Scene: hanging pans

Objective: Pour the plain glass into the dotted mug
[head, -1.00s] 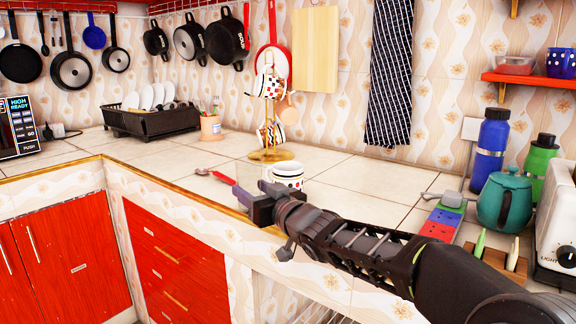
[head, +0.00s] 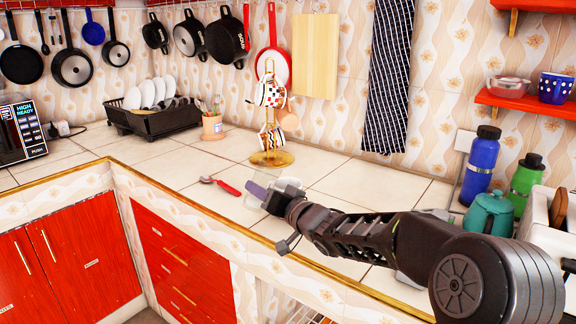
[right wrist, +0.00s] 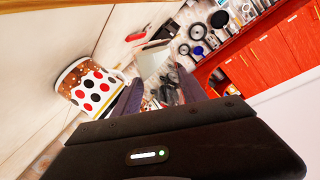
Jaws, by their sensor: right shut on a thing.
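My right gripper (head: 262,190) is shut on the plain glass, above the counter near its front edge. In the right wrist view the clear glass (right wrist: 154,57) shows faintly between the fingers; its tilt and contents are hard to tell. The dotted mug (right wrist: 94,91), white with red and black dots, stands beside the gripper in that view, apart from the fingers. My left gripper is not in view.
A red-handled spoon (head: 221,186) lies left of the gripper. A gold mug stand (head: 271,158) with patterned mugs is behind. A teal teapot (head: 488,212) and blue bottle (head: 483,165) stand at right. A blue spotted mug (head: 556,87) sits on the shelf.

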